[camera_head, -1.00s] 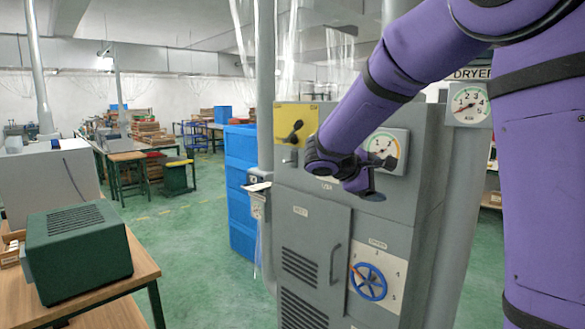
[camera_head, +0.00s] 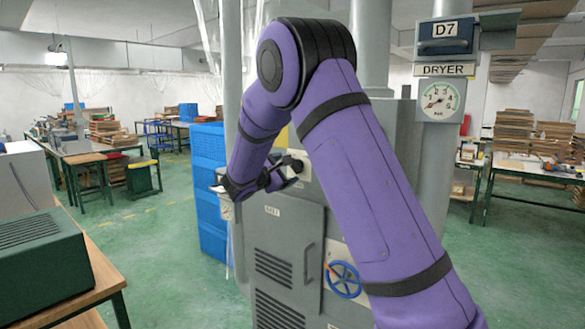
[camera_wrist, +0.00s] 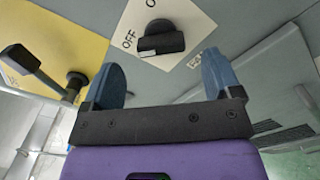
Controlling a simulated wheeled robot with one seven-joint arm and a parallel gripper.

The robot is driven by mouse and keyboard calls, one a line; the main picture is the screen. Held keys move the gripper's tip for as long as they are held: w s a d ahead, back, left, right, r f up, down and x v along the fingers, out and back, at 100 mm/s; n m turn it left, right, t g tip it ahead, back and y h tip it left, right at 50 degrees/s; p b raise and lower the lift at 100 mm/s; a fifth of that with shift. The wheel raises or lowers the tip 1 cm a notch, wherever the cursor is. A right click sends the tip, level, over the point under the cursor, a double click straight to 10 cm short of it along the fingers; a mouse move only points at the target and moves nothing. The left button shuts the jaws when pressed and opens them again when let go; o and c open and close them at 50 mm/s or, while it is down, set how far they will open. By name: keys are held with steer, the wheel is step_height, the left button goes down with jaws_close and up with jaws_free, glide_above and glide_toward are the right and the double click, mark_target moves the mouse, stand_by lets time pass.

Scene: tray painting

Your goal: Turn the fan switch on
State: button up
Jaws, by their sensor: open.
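The switch is a black rotary knob (camera_wrist: 160,40) on a white plate (camera_wrist: 185,20) on the grey machine front. In the wrist view the plate reads OFF on the left, with a second word cut off at the top edge. The knob's white-marked end lies near OFF. My gripper (camera_wrist: 161,60) is open, its two blue-grey fingers apart, with the knob just beyond and between the tips in the picture. Contact cannot be told. In the head view my gripper (camera_head: 284,176) is at the machine's upper front, and my arm hides much of the panel.
A yellow plate (camera_wrist: 60,50) with a black lever (camera_wrist: 35,70) is close to the left finger. A blue handwheel (camera_head: 343,279) and a louvred door (camera_head: 280,250) are lower on the machine. Blue crates (camera_head: 208,180) stand left. A green box (camera_head: 40,265) rests on a table.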

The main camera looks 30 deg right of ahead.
mark_target(293, 167)
steer(key=shift+x, duration=2.6)
steer(key=shift+s, duration=0.1)
steer(key=c, duration=0.9)
